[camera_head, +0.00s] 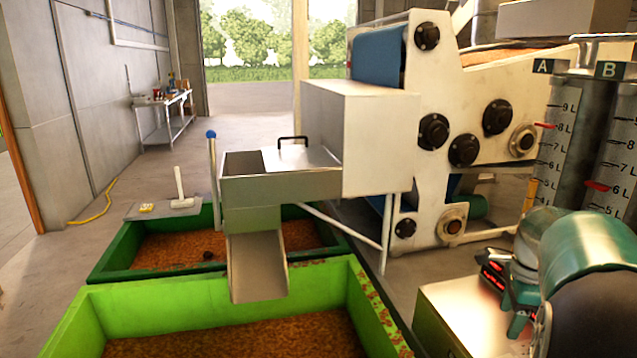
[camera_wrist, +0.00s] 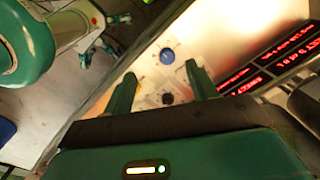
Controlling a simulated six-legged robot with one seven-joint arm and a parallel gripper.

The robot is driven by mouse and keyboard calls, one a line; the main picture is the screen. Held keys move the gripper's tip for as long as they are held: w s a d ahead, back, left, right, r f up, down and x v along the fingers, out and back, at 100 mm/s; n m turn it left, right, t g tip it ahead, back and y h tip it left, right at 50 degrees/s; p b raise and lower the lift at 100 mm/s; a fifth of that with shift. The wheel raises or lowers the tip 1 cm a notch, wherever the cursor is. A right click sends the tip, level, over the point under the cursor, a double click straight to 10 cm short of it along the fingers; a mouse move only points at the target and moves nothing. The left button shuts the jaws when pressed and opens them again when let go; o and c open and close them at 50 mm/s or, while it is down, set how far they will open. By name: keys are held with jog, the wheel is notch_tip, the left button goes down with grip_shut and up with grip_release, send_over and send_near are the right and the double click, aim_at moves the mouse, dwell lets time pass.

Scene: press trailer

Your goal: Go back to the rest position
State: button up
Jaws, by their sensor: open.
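In the wrist view my gripper (camera_wrist: 160,69) is open, with its two green fingers apart and nothing between them. It faces a pale control panel (camera_wrist: 150,90) with a blue knob (camera_wrist: 167,56) and a black knob (camera_wrist: 167,99) beyond the fingertips. I cannot tell whether a finger touches the panel. In the camera_head view my arm is folded at the lower right, over a metal cabinet (camera_head: 465,310). My arm hides part of this cabinet, and my fingertips are hard to make out there.
Red-lit displays (camera_wrist: 278,65) sit right of the fingers. A white press machine (camera_head: 375,140) with a chute (camera_head: 257,268) stands over a dark green bin (camera_head: 110,262) and a light green bin (camera_head: 200,297). Marked cylinders (camera_head: 566,130) stand at the right. The floor at the left is mostly clear.

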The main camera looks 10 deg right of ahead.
jog(key=s+a+r+n+t, duration=0.1)
jog(key=s+a+r+n, duration=0.15)
jog(key=a+n, duration=0.5)
jog(key=s+a+r+n+t, duration=0.2)
jog(key=a+r+n, duration=0.15)
jog(key=a, duration=0.75)
jog(key=s+a+f+n+t, duration=0.2)
jog(key=s+a+n, duration=0.7)
jog(key=a+n, duration=0.3)
jog(key=shift+s+f, duration=0.15)
jog(key=shift+f, duration=0.25)
jog(key=c, duration=0.5)
jog(key=shift+d, duration=0.1)
